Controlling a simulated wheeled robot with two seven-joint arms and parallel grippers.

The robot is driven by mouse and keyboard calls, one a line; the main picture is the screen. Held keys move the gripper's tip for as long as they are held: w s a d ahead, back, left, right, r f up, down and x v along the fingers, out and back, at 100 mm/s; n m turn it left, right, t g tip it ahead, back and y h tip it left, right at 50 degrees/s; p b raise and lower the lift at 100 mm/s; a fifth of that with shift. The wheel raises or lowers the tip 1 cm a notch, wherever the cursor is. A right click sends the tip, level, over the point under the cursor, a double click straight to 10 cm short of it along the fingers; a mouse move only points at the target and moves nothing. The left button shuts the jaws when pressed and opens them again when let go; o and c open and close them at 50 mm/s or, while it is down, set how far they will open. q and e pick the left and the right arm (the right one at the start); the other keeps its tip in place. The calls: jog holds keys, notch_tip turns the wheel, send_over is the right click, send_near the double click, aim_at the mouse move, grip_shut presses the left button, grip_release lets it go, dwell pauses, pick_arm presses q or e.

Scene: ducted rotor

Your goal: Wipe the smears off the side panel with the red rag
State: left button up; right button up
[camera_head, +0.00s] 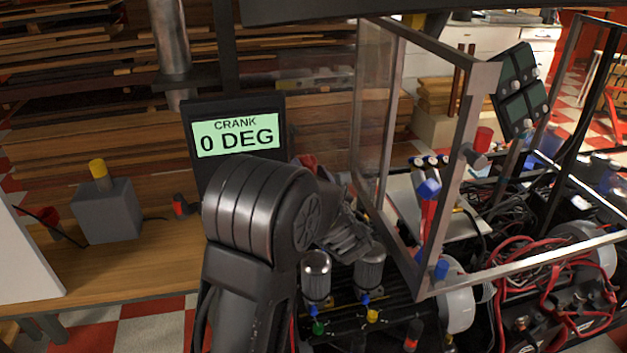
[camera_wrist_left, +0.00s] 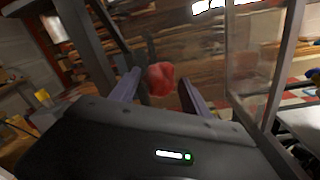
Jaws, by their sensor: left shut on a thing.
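The red rag (camera_wrist_left: 160,79) is a crumpled lump between the two fingertips of my left gripper (camera_wrist_left: 161,90) in the left wrist view. That gripper is shut on it. In the head view a bit of the rag (camera_head: 307,160) shows behind my left arm, which hides most of the gripper. The clear side panel (camera_head: 376,100) stands upright in a metal frame, to the right of the gripper. It also shows at the right in the left wrist view (camera_wrist_left: 248,60). The rag looks apart from the panel. Its smears are too faint to tell apart. My right gripper is out of view.
A display (camera_head: 235,136) reading "CRANK 0 DEG" stands behind my left arm. A grey box with a yellow knob (camera_head: 107,209) sits on the wooden bench at left. Metal cylinders (camera_head: 317,275), cables and rig frame bars crowd the lower right. Stacked planks fill the back.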

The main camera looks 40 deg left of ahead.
aim_at(328, 149)
pick_arm(q)
jog(key=shift+b+x, duration=0.35)
jog(key=shift+x, duration=0.8)
jog(key=shift+x, duration=1.3)
jog(key=shift+w+d+p, duration=0.2)
jog(key=shift+w+d, duration=0.3)
jog(key=shift+w, duration=0.2)
jog(key=shift+w+d+p, duration=0.15)
jog(key=shift+w+d, duration=0.35)
jog(key=shift+w, duration=0.2)
jog(key=shift+w+d+r+p, duration=0.1)
jog(key=shift+w+d+p, duration=0.15)
jog(key=shift+w+d, duration=0.35)
jog(key=shift+w+d+p, duration=0.25)
jog(key=shift+w+d, duration=0.15)
jog(key=shift+w, duration=0.4)
jog(key=shift+w+d, duration=0.1)
